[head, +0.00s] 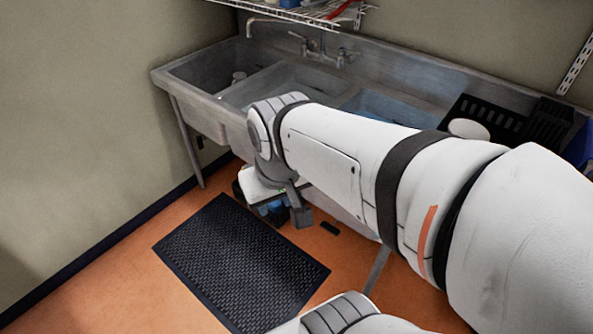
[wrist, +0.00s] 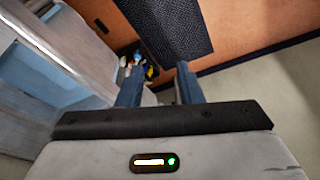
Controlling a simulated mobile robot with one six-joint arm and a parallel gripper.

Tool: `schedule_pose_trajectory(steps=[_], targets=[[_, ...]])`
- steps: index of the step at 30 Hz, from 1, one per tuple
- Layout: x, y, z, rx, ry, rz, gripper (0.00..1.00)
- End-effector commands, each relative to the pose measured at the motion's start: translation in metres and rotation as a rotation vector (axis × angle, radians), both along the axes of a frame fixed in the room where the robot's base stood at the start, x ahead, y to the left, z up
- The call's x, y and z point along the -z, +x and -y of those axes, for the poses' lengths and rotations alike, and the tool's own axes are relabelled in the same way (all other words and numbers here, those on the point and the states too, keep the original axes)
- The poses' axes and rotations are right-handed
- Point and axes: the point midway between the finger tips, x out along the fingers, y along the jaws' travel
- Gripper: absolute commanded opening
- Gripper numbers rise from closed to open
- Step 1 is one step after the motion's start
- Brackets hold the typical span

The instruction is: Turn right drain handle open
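The metal sink (head: 215,112) has several basins and stands along the back wall. It also shows at the left of the wrist view (wrist: 85,35). I cannot make out the right drain handle in either view; my arm covers much of the sink's front and underside. My gripper (wrist: 159,76) hangs in front of the sink, below its front rim. Its two fingers are apart, with nothing seen held between them. In the head view the fingers are hard to make out against the dark things behind them.
A black mat (head: 240,262) lies on the orange floor before the sink. Small coloured items (wrist: 138,66) sit low under the sink. A small dark object (head: 329,228) lies near the mat. A black rack (head: 505,122) stands on the sink's right end. Floor left of the mat is clear.

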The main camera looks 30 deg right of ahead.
Motion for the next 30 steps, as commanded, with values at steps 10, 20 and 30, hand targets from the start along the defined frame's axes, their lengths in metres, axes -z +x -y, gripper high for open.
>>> schedule_pose_trajectory(steps=[10,20,30], targets=[[0.114,0.009,0.081,0.173,-0.333,-0.372,0.33],[0.219,0.041,0.178,0.299,-0.881,-0.596,0.33],[0.351,0.110,0.244,0.201,-1.401,-0.461,0.33]])
